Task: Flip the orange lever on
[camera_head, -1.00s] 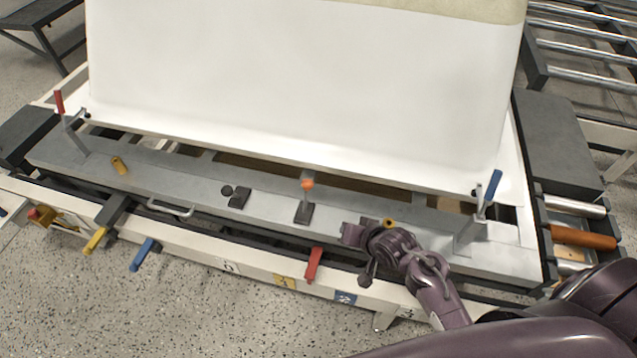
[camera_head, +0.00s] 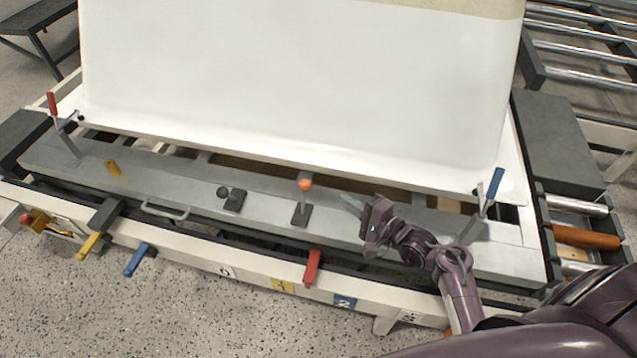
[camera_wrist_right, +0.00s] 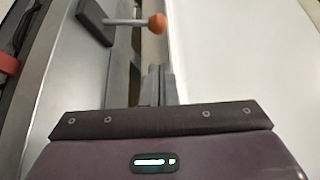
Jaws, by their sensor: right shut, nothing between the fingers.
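The orange lever is a thin metal rod with an orange ball knob (camera_head: 305,185), rising from a dark base (camera_head: 301,214) on the grey metal beam. In the right wrist view the orange knob (camera_wrist_right: 157,23) shows at the top, just beyond the fingertips, with its rod running left to the dark base. My right gripper (camera_head: 348,202) is to the right of the lever in the head view, apart from it. Its fingers (camera_wrist_right: 160,72) are shut and empty, pointing toward the lever. My left gripper is not in view.
A similar black-knobbed lever (camera_head: 224,191) sits to the left on the beam (camera_head: 180,185). A large white tub shell (camera_head: 300,90) stands behind. Red (camera_head: 52,104) and blue (camera_head: 495,185) upright clamp handles stand at the ends. A red handle (camera_head: 312,267) hangs on the front rail.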

